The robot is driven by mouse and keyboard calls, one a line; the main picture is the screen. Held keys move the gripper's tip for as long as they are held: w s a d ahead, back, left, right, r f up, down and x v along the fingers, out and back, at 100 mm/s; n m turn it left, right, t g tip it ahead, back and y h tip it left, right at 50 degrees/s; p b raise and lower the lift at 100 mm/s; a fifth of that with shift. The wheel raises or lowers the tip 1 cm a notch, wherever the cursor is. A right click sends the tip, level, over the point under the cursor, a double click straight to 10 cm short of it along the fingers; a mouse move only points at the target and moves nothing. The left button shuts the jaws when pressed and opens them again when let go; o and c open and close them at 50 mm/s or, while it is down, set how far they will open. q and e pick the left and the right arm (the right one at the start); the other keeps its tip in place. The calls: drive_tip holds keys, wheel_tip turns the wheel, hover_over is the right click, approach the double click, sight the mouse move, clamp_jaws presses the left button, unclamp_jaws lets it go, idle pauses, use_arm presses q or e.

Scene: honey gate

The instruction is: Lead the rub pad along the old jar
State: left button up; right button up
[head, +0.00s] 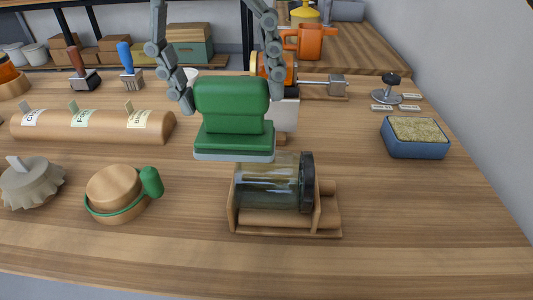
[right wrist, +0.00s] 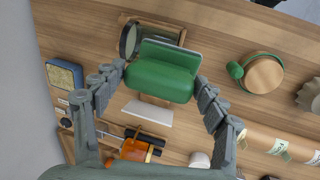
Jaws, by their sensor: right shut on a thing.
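The rub pad (head: 232,105) has a green grip and a pale flat sole. My right gripper (head: 231,88) is shut on it, with one finger at each end of the green grip; the right wrist view shows the same hold on the pad (right wrist: 160,80). The old jar (head: 270,185) is clear glass with a dark lid and lies on its side in a wooden cradle (head: 285,232). The pad's sole is just above the jar's top left part; I cannot tell whether they touch. My left gripper is not in view.
A blue tray (head: 414,150) with grainy filling stands right. A round wooden lid with a green band (head: 115,190) and a grey fluted piece (head: 30,185) lie left. A wooden roll with labelled clips (head: 95,124) lies behind them. The front table is clear.

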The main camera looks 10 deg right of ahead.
drive_tip(key=shift+f, duration=0.6)
drive_tip(key=shift+f, duration=0.25)
drive_tip(key=shift+d, duration=0.1)
